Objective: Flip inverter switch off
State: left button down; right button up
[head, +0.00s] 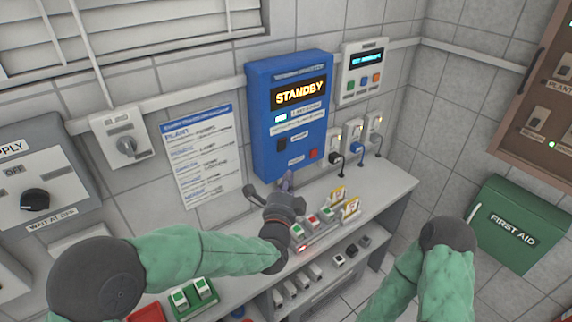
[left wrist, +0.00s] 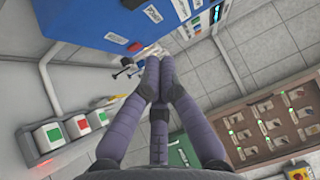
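A blue wall box (head: 262,112) with a lit STANDBY display (head: 299,92) hangs at the centre in the head view. Its lower face has a dark switch (head: 282,144) and a red button (head: 313,154). No readable label tells me which control is the inverter switch. My left gripper (head: 287,183) is just below the box, above the counter. In the left wrist view its purple fingers (left wrist: 154,72) come together at the tips with nothing visible between them. The blue box (left wrist: 85,18) fills the top left there. My right gripper is out of view.
The counter (head: 385,190) holds button boxes (head: 312,222) and small yellow-marked cards (head: 338,193). Plugs with cables (head: 357,140) sit right of the blue box. A green first-aid box (head: 518,225) is right.

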pick_arm(q)
send_near(285, 141)
jog(key=w+d, duration=0.2)
jog(key=d, duration=0.2)
jog(key=shift+w+a+r+b, duration=0.1)
jog(key=shift+w+a+b, duration=0.15)
jog(key=shift+w+a, duration=0.25)
jog(key=shift+w+a+r+b, duration=0.1)
jog(key=shift+w+a+b, duration=0.2)
jog(key=shift+w, duration=0.45)
jog(key=shift+w+a+r+b, duration=0.1)
jog(key=shift+w+a+b, duration=0.1)
jog(key=shift+w+a, duration=0.3)
jog(key=shift+w, duration=0.15)
jog(key=shift+w+a+r+n+g+p, duration=0.15)
jog(key=shift+w+r+n+g+p, duration=0.15)
jog(key=shift+p, duration=0.7)
jog(key=shift+f, duration=0.2)
